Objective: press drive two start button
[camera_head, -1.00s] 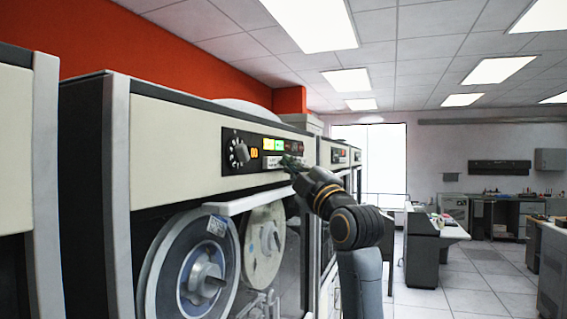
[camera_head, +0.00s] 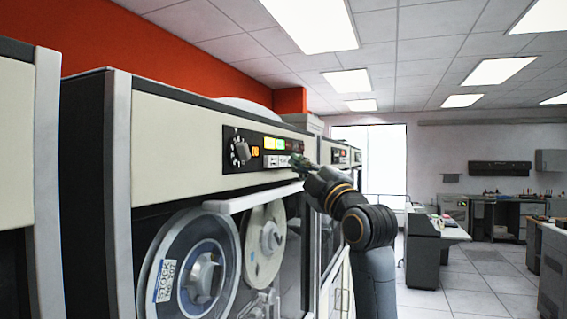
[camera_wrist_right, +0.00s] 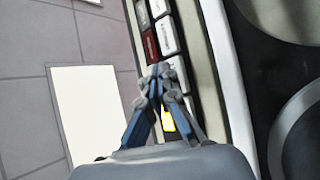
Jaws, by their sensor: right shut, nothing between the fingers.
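The tape drive (camera_head: 170,140) with a control panel (camera_head: 262,170) on its upper front stands left of centre. The panel has a dark knob (camera_head: 241,151), a lit yellow button (camera_head: 269,143), a lit green button (camera_head: 280,144) and white buttons (camera_head: 271,161) below; their labels are too small to read. My right gripper (camera_head: 297,160) is at the panel's right end, its fingers shut and empty. In the right wrist view, the closed fingertips (camera_wrist_right: 158,70) lie over the button rows, close to a dark red button (camera_wrist_right: 151,47) and a white button (camera_wrist_right: 168,35). Contact cannot be told. My left gripper is out of view.
Another drive cabinet (camera_head: 20,130) stands at the left edge, and more drives (camera_head: 340,155) continue behind my right arm. A ledge (camera_head: 250,198) juts out below the panel. Open tiled floor (camera_head: 465,290) lies to the right, with a desk console (camera_head: 425,245) farther back.

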